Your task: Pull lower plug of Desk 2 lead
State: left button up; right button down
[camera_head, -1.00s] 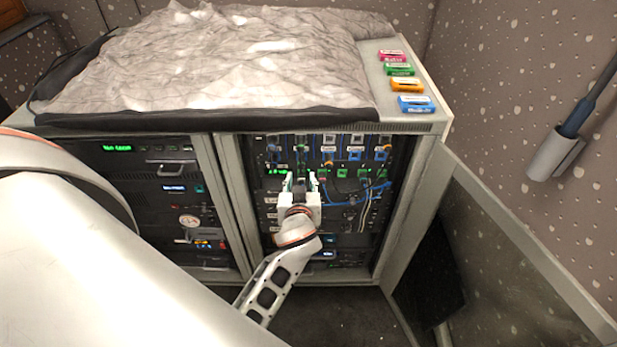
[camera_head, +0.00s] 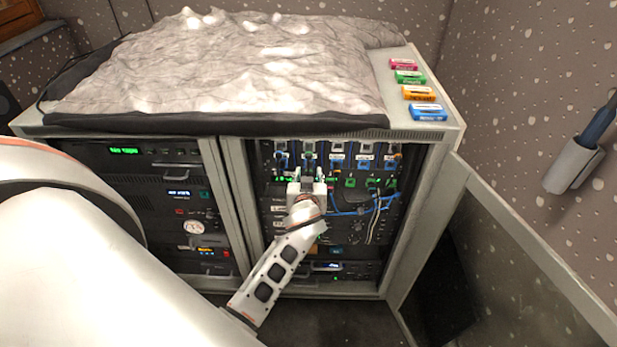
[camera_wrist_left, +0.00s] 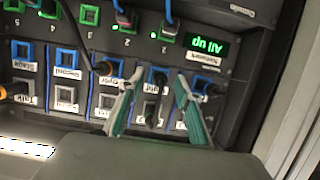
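My left gripper (camera_head: 306,184) is in front of the right rack's patch panel (camera_head: 340,228). In the left wrist view its two green-tipped fingers (camera_wrist_left: 155,105) are spread apart. A small dark plug or socket part (camera_wrist_left: 151,112) shows between them, with gaps at both sides, and I see no grip on it. A black plug (camera_wrist_left: 104,68) with a dark cable sits in the blue-framed row. A plug with a blue cable (camera_wrist_left: 168,27) sits in the numbered green row. I cannot tell which lead is Desk 2. My right gripper is not in view.
Blue cables (camera_head: 362,209) hang right of the gripper. A green display (camera_wrist_left: 206,46) reads "All up". Coloured labelled blocks, including a blue one (camera_head: 428,113), lie on the cabinet top beside a grey cover (camera_head: 230,70). An open door (camera_head: 525,260) stands at right.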

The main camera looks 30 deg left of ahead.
pick_arm(q)
grip_shut()
jog(key=shift+s+d, duration=0.35)
jog(key=shift+s, duration=0.15)
jog(key=shift+s+d, duration=0.45)
jog(key=shift+s, duration=0.3)
jog(key=shift+s+d, duration=0.45)
jog(key=shift+s, duration=0.25)
jog(key=shift+s, duration=0.1)
